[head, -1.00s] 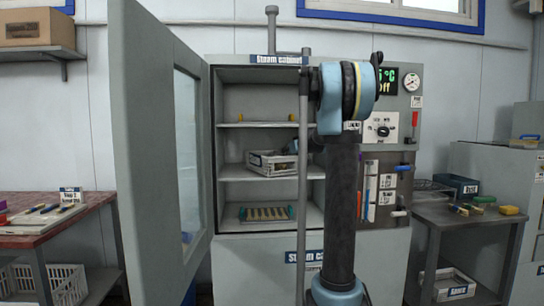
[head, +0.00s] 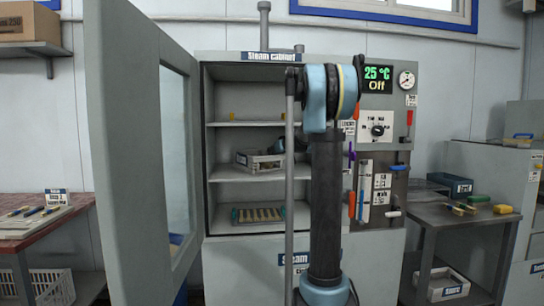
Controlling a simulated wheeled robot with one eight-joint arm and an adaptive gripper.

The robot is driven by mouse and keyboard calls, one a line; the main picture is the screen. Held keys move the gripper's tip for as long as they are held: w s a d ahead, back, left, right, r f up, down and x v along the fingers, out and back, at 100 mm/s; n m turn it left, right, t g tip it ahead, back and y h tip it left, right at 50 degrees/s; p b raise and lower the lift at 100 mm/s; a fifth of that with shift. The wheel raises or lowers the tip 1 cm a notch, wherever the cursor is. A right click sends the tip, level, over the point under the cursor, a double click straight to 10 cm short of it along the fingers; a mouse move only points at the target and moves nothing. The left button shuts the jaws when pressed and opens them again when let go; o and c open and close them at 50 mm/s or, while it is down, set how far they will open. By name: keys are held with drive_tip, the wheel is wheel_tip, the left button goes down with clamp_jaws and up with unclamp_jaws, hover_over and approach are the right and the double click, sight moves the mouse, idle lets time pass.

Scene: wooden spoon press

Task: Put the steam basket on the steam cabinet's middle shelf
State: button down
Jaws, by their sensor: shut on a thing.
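The steam cabinet (head: 225,61) stands in front of me with its door (head: 128,150) swung open to the left. The steam basket (head: 262,167), a pale grey open box, is inside at the level of the middle shelf (head: 225,175). It looks level and close over or on that shelf; I cannot tell if it touches. My gripper (head: 283,146) is shut on the basket at its right side, mostly hidden behind my arm and a grey upright bar.
The top shelf (head: 240,124) holds small yellow items. A rack of wooden pieces (head: 258,214) lies on the cabinet's bottom. A side table (head: 440,216) stands right, a red-topped bench (head: 60,218) left.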

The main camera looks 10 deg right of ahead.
drive_tip(key=c, duration=1.8)
unclamp_jaws()
drive_tip(key=v, duration=1.2)
drive_tip(key=shift+s, duration=0.1)
